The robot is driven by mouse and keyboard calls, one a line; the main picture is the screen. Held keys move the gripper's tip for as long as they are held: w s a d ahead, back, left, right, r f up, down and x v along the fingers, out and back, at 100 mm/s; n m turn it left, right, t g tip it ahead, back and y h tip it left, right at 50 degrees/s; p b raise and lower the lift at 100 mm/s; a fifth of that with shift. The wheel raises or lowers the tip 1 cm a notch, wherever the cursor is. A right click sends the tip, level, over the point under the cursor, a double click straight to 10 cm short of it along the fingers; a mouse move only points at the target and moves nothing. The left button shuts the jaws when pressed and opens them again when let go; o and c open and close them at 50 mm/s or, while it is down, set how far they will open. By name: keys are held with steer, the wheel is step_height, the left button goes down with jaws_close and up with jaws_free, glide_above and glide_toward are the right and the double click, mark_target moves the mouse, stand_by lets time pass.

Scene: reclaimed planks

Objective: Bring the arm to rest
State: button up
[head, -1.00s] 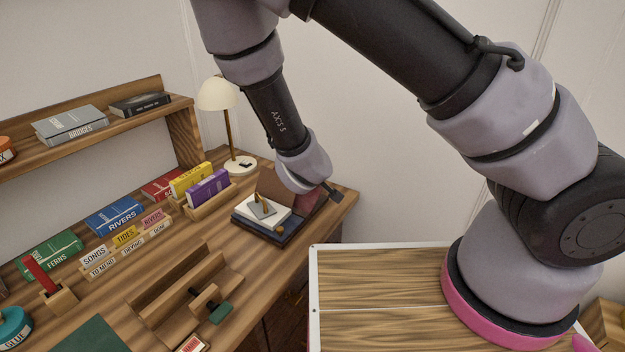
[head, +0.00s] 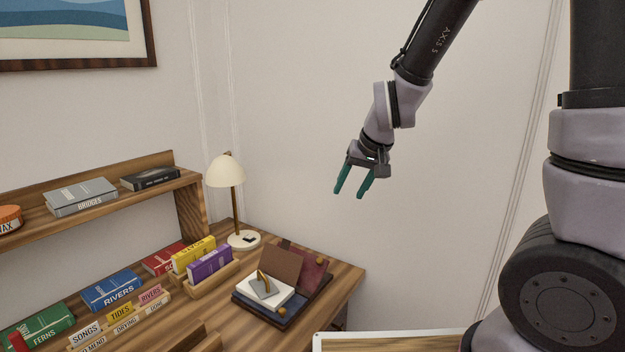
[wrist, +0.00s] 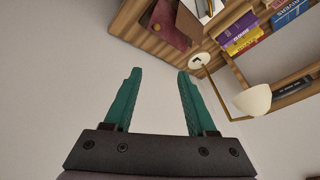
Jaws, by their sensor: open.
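My gripper (head: 352,192) hangs in the air in front of the bare wall, above and to the right of the desk. Its two green fingers are apart with nothing between them. In the wrist view my gripper (wrist: 155,90) also shows open and empty, with the pale wall behind the fingers. My arm reaches up and to the right from the gripper and touches nothing in view.
A lamp (head: 226,172) stands behind. Several books and a shelf (head: 110,200) are at left. The wall side is free.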

steer(key=s+d+r+m+t, duration=0.1)
steer(key=s+d+r+m, duration=0.1)
steer(key=s+d+r, duration=0.5)
steer(key=s+d+r+m+t+h, duration=0.1)
steer(key=s+d+r+m, duration=0.1)
steer(key=s+d+r, duration=0.5)
step_height(320, 180, up, 5)
steer(key=shift+d+f, duration=0.1)
steer(key=shift+d, duration=0.8)
